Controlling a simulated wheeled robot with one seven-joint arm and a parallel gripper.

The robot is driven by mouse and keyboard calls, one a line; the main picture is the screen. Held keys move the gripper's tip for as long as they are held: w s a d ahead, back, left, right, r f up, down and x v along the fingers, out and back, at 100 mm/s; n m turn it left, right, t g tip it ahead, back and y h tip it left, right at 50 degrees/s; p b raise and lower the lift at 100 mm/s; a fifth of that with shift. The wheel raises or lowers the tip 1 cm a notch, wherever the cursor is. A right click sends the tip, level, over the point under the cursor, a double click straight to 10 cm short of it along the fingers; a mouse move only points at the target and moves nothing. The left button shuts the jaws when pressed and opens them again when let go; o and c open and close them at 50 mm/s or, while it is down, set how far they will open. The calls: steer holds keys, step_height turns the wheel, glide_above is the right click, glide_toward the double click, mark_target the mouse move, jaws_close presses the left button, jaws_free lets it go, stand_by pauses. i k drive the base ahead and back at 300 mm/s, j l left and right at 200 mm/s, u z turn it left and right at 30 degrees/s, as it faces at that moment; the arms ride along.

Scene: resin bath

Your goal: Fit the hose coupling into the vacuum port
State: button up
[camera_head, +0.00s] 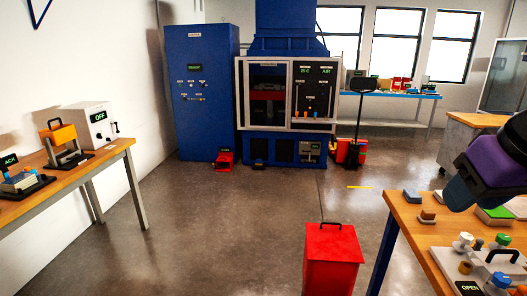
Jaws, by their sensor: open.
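I cannot pick out the hose coupling or the vacuum port for certain. A light grey panel (447,262) lies on the wooden table at the right. It carries a black handle (502,254), white and blue knobs (462,241), a small brown round fitting (465,267) and a display reading OPEN (469,288). The panel runs out of the picture at the right edge. My arm hangs over this table at the right edge. Its purple and dark links hide part of the table top. My gripper's fingers do not show.
The right wooden table (403,215) also holds small blue and brown blocks and a green-topped block (494,215). A red box (332,258) stands on the floor left of it. Another wooden bench (98,170) is at the left. Blue cabinets (203,130) stand behind. The middle floor is clear.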

mark_target(311, 87)
steer(key=i+j+u, duration=0.35)
steer(key=i+j, duration=0.25)
steer(key=j, duration=0.25)
steer(key=i+j+u, duration=0.35)
steer(key=i+j, duration=0.35)
steer(key=i+z, duration=0.2)
steer(key=i, duration=0.3)
steer(key=i+j+z, duration=0.15)
steer(key=i, duration=0.3)
steer(key=i+j+z, duration=0.2)
steer(key=i, duration=0.25)
steer(key=i+l+z, duration=0.1)
steer(key=i+z, duration=0.2)
steer(key=i, duration=0.6)
steer(key=i+j+z, duration=0.15)
steer(key=i+z, duration=0.15)
steer(key=i, duration=0.6)
steer(key=i+l+z, duration=0.2)
steer(key=i, duration=0.55)
steer(key=i+l+z, duration=0.25)
steer(key=i, duration=0.5)
steer(key=i+l, duration=0.55)
steer(key=l, duration=0.15)
steer(key=u, duration=0.05)
